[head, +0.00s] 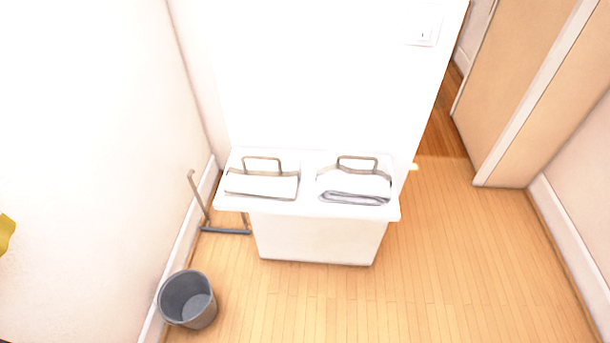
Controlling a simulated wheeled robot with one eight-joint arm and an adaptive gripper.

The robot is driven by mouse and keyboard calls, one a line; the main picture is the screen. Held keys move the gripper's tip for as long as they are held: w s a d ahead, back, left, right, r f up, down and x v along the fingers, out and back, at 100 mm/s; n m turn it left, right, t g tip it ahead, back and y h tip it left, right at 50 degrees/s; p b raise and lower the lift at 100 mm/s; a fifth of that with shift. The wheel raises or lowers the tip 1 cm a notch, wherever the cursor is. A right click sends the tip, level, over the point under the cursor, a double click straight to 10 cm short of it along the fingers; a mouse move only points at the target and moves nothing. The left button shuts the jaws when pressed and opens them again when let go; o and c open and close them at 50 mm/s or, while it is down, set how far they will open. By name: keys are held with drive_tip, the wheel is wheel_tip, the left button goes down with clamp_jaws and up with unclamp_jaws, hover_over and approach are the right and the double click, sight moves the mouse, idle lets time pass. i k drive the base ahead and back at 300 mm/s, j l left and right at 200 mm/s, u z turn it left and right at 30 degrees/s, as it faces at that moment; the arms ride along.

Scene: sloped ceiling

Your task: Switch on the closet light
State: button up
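A white light switch plate (423,34) with a small dark mark at its middle is on the white wall section at the upper right, near that wall's right edge. Whether the switch is on or off is too small to tell. No lamp or closet light is in view. My gripper is not in view.
Tan door panels (515,75) are upper right. Wooden floor (480,270) at right is clear.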

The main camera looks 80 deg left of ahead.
sight(424, 22)
drive_tip(key=u, duration=2.55)
